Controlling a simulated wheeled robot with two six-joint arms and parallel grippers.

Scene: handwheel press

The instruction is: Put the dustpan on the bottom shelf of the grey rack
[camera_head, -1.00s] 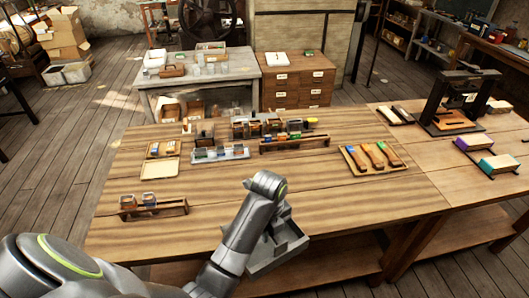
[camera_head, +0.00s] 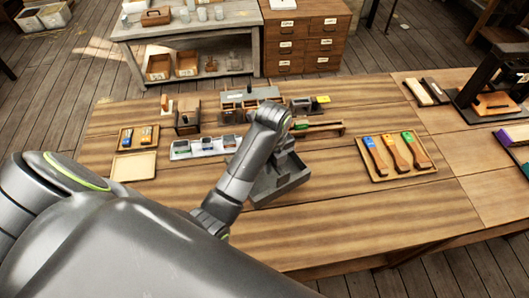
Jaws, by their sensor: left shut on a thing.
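The dustpan (camera_head: 281,184) is a grey, shallow pan with raised walls. My left gripper (camera_head: 284,156), at the end of the grey arm, is shut on it and holds it over the middle of the wooden table. The arm hides part of the pan, and I cannot tell how high it is above the boards. A grey bench-like rack (camera_head: 231,37) stands at the back left beyond the table. It has a top and a lower shelf with wooden boxes and small items. My right gripper is not in view.
The wooden table (camera_head: 340,225) has bare boards around the dustpan. A tray (camera_head: 376,176) with several brushes lies right of it. An empty tray (camera_head: 134,166) and small racks of containers stand behind and left. A drawer cabinet (camera_head: 304,37) stands right of the grey rack.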

